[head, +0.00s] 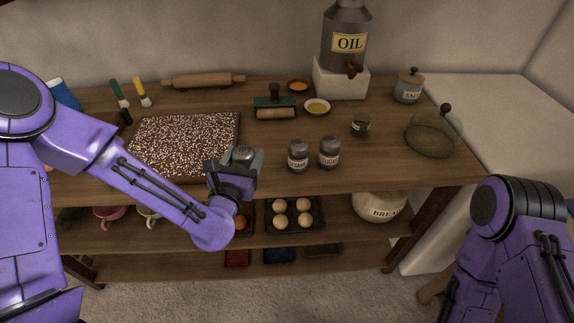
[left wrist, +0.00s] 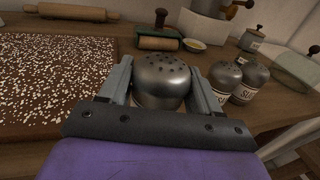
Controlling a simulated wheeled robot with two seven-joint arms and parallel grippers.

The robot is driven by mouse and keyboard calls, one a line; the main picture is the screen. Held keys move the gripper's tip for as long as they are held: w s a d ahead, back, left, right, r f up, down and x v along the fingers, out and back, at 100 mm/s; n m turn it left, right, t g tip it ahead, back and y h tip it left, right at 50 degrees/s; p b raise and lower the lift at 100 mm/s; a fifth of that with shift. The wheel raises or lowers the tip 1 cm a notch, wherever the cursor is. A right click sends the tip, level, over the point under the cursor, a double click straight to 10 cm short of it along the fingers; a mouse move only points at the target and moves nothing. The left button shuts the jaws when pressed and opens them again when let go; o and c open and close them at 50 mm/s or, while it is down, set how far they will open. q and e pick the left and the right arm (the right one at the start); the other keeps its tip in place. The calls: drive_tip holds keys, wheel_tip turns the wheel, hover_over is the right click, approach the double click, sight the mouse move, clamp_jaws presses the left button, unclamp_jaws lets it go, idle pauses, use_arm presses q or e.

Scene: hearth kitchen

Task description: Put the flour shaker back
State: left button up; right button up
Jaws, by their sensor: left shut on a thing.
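My left gripper (head: 240,165) is shut on a grey metal shaker (head: 243,154) with a domed, pierced lid. The shaker is upright at the right front corner of the flour-specked brown board (head: 185,140). In the left wrist view the shaker (left wrist: 162,78) sits between the two fingers (left wrist: 160,85). Its label is hidden, and I cannot tell whether its base touches the table. Two similar labelled shakers, a left one (head: 298,155) and a right one (head: 329,151), stand side by side to its right. My right arm shows at the right edge, but its gripper is out of view.
The oil can (head: 345,50), a glass dome (head: 432,135) and a rolling pin (head: 203,81) are farther off. The table front (head: 390,170) right of the shakers is clear.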

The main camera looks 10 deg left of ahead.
use_arm(q)
drive_tip(key=s+d+r+b, duration=0.3)
drive_tip(key=s+d+r, duration=0.1)
drive_tip(key=d+r, duration=0.7)
drive_tip(key=shift+y, duration=0.3)
drive_tip(key=w+a+f+p, duration=0.1)
drive_tip(key=w+a+f, duration=0.1)
drive_tip(key=w+f, duration=0.1)
drive_tip(key=w+a+f+p, duration=0.1)
drive_tip(key=w+a+f, duration=0.2)
drive_tip(key=w+f, duration=0.1)
drive_tip(key=w+a+f+p, duration=0.1)
drive_tip(key=w+a+f, duration=0.1)
drive_tip(key=w+f, duration=0.2)
drive_tip(key=shift+a+f, duration=0.25)
drive_tip(key=shift+f, duration=1.1)
drive_tip(key=shift+f, duration=0.1)
drive_tip(key=o, duration=0.9)
drive_tip(key=shift+c, duration=0.2)
